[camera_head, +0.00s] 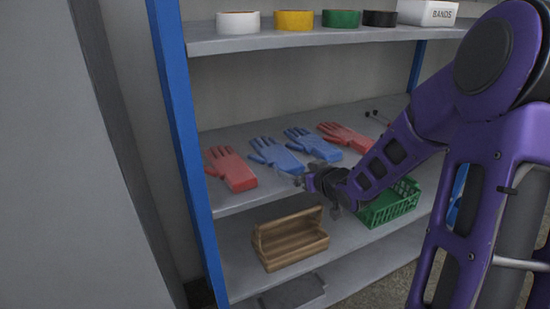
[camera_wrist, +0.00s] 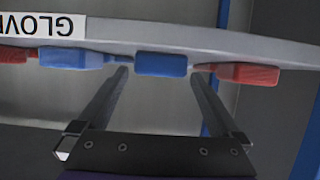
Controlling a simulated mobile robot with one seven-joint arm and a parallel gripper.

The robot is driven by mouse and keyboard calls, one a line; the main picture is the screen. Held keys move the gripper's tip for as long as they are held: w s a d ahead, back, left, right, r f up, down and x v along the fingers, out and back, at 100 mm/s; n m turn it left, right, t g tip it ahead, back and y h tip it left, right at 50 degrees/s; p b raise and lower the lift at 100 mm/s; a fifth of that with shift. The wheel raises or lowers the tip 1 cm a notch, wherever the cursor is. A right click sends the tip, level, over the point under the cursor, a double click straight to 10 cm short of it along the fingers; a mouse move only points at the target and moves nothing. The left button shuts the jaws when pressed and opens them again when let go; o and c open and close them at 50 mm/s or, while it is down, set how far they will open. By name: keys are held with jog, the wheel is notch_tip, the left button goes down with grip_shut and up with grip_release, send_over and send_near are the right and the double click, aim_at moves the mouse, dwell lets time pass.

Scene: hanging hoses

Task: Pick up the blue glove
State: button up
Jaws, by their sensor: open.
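Two blue gloves lie flat between red ones on the middle shelf. The left blue glove (camera_head: 275,156) is beside a red glove (camera_head: 232,170); the second blue glove (camera_head: 313,144) is to its right. My gripper (camera_head: 300,179) is open and empty in front of the shelf edge, near the blue gloves. In the wrist view, which is upside down, one blue glove (camera_wrist: 162,65) shows end-on between the fingertips of my gripper (camera_wrist: 160,74), seemingly beyond them. The other blue glove (camera_wrist: 72,61) is left of the left finger. No contact shows.
Another red glove (camera_head: 345,136) lies to the right. Rolls of tape and a white box (camera_head: 428,13) stand on the shelf above. A wooden caddy (camera_head: 290,240) and a green basket (camera_head: 392,204) stand below. A blue post (camera_head: 182,120) bounds the shelves at left.

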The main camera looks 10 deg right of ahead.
aim_at(293, 167)
jog(key=x, duration=0.2)
jog(key=b+x, duration=0.1)
jog(key=x, duration=0.2)
jog(key=shift+r, duration=0.25)
jog(key=c, duration=1.1)
